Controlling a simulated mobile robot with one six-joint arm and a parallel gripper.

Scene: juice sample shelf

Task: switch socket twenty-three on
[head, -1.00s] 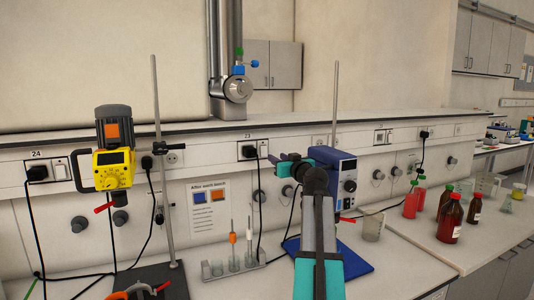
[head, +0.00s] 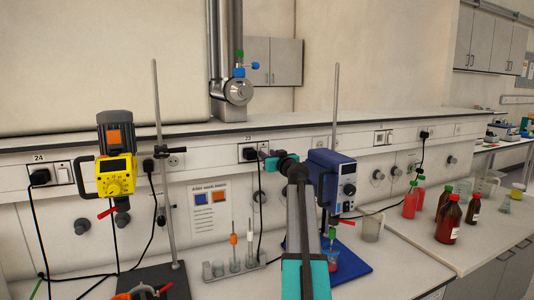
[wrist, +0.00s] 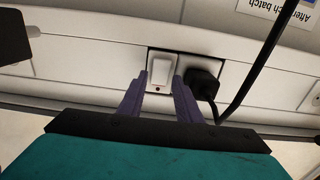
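Socket 23 (head: 247,152) is on the wall panel behind the bench, with a black plug in its left half. Its white rocker switch (wrist: 162,72) shows in the wrist view, with a small red dot near its lower end; whether it is on cannot be told. The black plug (wrist: 203,83) is right beside it there. My gripper (wrist: 160,80) is open and empty. Its two purple fingers lie to either side of the switch in the wrist view; contact cannot be told. In the head view my gripper (head: 266,156) is at the socket's right side, its fingertips small and unclear.
A blue stirrer (head: 328,178) on a stand is just right of my gripper. A test tube rack (head: 232,268) stands below the socket. Socket 24 (head: 52,174) and a yellow stirrer (head: 115,178) are at the left. Red bottles (head: 449,220) stand at the right.

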